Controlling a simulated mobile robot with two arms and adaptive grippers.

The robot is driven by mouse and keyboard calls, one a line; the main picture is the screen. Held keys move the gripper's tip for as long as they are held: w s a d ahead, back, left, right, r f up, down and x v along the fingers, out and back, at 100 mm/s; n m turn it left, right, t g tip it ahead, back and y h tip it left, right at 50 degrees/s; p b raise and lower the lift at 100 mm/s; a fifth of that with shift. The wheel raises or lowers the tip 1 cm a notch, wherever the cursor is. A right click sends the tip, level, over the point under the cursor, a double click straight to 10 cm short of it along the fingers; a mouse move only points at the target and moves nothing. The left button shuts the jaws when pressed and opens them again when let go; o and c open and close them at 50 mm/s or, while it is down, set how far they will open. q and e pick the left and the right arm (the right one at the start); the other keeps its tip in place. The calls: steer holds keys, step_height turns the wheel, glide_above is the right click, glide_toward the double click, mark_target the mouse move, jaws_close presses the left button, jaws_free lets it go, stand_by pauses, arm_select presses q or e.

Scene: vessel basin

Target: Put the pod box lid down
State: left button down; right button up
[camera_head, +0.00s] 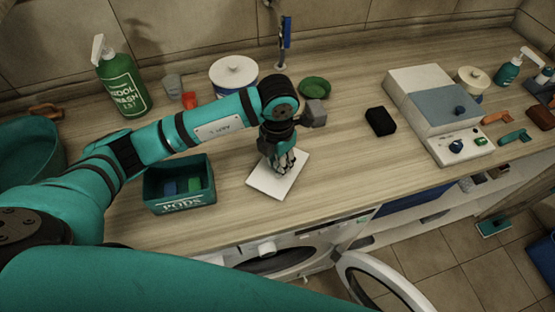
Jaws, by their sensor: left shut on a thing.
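The pod box (181,199), a dark teal open box marked PODS, stands on the worktop left of centre. Blue and green pods show inside it. A flat white square lid (266,183) is to the right of the box, apart from it. My left gripper (283,165) points down over the lid and is shut on it near its middle. The fingers hide the part they grip. The lid is at or just above the worktop; I cannot tell whether it touches. My right gripper is not in view.
A green wash bottle (122,86), a white lidded tub (233,75) and a green dish (314,88) stand at the back. A black block (380,121) and a grey-white device (435,110) are to the right. The open washer door (383,285) is below the front edge.

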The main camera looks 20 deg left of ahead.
arm_select(q)
steer(key=shift+f, duration=0.25)
steer(key=c, duration=1.2)
jaws_free()
steer(key=shift+r, duration=0.1)
steer(key=shift+o, duration=0.3)
steer(key=shift+r, duration=0.45)
step_height(320, 180, up, 12)
steer(key=b, duration=0.2)
steer(key=shift+f+b, duration=0.25)
steer(key=shift+b, duration=0.15)
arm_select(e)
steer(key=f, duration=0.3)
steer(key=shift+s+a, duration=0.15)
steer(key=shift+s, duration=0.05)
arm_select(q)
steer(key=shift+r, duration=0.1)
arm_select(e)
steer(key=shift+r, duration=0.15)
